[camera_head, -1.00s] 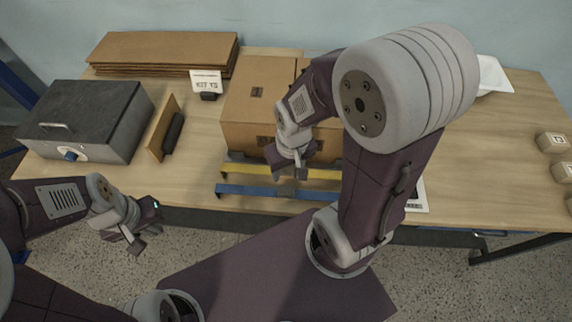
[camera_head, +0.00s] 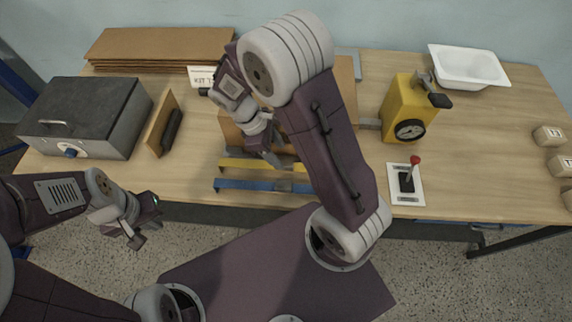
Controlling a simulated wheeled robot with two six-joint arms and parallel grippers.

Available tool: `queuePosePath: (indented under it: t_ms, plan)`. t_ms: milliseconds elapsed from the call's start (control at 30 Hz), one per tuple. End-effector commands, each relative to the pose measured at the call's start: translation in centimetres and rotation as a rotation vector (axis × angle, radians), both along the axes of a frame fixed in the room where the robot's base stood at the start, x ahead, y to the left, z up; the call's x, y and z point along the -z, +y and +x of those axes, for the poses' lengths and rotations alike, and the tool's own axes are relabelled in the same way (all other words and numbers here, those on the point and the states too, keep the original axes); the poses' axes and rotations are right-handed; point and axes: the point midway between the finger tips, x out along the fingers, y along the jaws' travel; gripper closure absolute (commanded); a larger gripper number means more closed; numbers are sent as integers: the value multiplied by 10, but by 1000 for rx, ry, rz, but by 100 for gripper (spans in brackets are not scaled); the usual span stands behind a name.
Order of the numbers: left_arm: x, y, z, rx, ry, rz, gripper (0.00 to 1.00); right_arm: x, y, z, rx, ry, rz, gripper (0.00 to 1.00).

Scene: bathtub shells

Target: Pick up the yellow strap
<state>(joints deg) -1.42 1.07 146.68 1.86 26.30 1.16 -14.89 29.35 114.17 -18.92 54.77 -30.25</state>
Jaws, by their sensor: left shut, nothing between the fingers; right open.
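The yellow strap (camera_head: 234,164) lies along the front of the cardboard box (camera_head: 344,82), on the table's near side. A blue strap (camera_head: 240,184) lies parallel to it, closer to the table edge. My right gripper (camera_head: 273,158) is open above the middle of the yellow strap and hides part of it. I cannot tell whether it touches the strap. My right arm covers much of the box. My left gripper (camera_head: 139,241) is shut and empty, low at the left, in front of the table edge.
A grey metal box (camera_head: 85,115), a brown brush-like board (camera_head: 160,122) and flat cardboard (camera_head: 160,47) stand at left. A yellow device (camera_head: 403,108), a red-knobbed lever (camera_head: 412,172) and a white tub (camera_head: 468,66) stand at right. Small blocks (camera_head: 549,136) line the right edge.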

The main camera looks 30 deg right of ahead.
Motion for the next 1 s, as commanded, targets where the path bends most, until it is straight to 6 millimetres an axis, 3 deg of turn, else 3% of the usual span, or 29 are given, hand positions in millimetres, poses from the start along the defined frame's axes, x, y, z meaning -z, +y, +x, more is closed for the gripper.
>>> queuePosePath:
  t_ms: [267,500,767,967,1000]
  plan:
    - [0,0,0,0,0,0,100,18,-7,-5,2,2,-1,45]
    - [0,0,0,0,0,0,100,56,-19,-16,3,1,0,45]
    - [0,0,0,0,0,0,100,60,-21,-16,2,-3,1,45]
    - [0,0,0,0,0,0,100,60,-20,-16,2,-2,1,98]
    - [0,0,0,0,0,0,100,60,-20,-16,2,-2,1,100]
